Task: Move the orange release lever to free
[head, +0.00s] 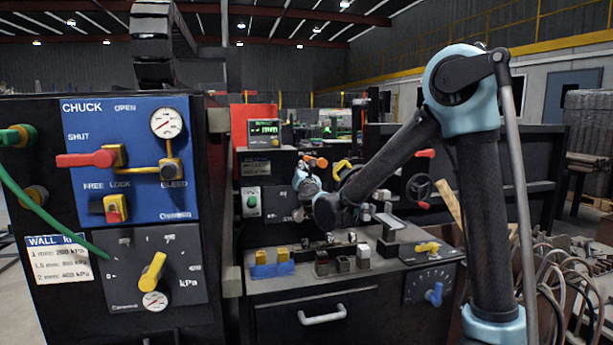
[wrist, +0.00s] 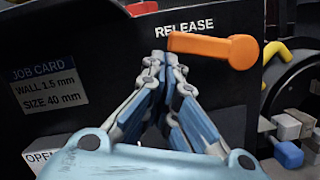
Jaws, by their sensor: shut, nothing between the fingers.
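The orange release lever (wrist: 212,47) lies nearly level below the word RELEASE on a dark panel in the wrist view. Its round hub end is at the right and its narrow end at the left. It shows small in the head view (head: 317,162). My gripper (wrist: 164,58) is shut and empty, its fingertips at the lever's left end, just below it. I cannot tell whether they touch it. My gripper also shows in the head view (head: 301,168), in front of the machine. No free mark is readable beside the lever.
A job card (wrist: 44,85) is left of my gripper on the panel. A yellow handle (wrist: 276,50) and blocks (wrist: 288,153) are to the right. In the head view, a blue chuck panel (head: 140,190) with a red lever (head: 85,159) stands at left; colored blocks (head: 271,264) sit on the bench below.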

